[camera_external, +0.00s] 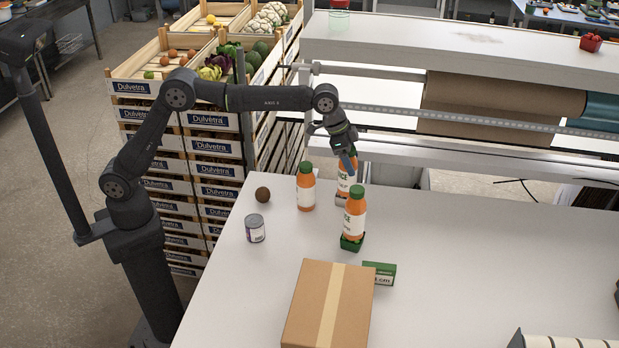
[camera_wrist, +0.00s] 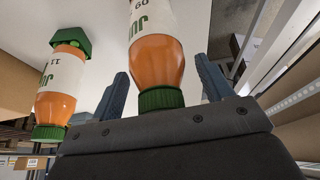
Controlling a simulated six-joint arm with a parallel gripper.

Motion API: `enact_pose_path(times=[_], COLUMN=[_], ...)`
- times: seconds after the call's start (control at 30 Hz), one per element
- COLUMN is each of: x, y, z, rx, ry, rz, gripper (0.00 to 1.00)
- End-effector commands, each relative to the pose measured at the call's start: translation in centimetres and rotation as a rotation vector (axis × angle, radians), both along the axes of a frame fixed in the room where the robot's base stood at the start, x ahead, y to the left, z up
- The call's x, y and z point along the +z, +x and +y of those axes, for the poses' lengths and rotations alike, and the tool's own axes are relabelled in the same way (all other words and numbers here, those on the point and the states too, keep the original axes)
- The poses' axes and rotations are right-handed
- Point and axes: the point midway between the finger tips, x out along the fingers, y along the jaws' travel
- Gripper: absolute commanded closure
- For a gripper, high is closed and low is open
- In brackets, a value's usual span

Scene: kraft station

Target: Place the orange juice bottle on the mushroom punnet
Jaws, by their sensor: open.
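Three orange juice bottles with green caps show in the external view. One bottle (camera_external: 354,222) stands upright on a small green punnet (camera_external: 351,243); they also show at the left of the wrist view, the bottle (camera_wrist: 57,102) and the green punnet (camera_wrist: 72,39). Any mushrooms in it are hidden. A second bottle (camera_external: 343,183) stands just behind, partly hidden by my gripper (camera_external: 345,160). In the wrist view this bottle (camera_wrist: 158,62) is between the open fingers of my gripper (camera_wrist: 162,88), with gaps on both sides. The third bottle (camera_external: 306,190) stands apart to the left.
A cardboard box (camera_external: 328,305) lies in front, beside a green labelled box (camera_external: 380,272). A can (camera_external: 255,229) and a brown ball (camera_external: 263,195) stand at left. A raised shelf (camera_external: 450,45) with a paper roll is behind.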

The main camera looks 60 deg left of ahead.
Motion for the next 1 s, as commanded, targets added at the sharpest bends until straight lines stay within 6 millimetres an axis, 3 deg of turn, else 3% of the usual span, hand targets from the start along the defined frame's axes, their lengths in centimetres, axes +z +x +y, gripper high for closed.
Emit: enact_pose_path(times=[0.17, 0.4, 0.6, 1.0], x=[2.1, 7.0, 10.0, 11.3], y=[-0.5, -1.9, -2.8, -3.3], z=[0.5, 1.9, 2.9, 3.3], rx=[0.0, -0.001, -0.001, -0.001], ry=[-0.002, -0.001, 0.0, 0.001], rz=[-0.002, -0.002, 0.0, 0.002], gripper=[0.27, 0.27, 0.27, 0.27])
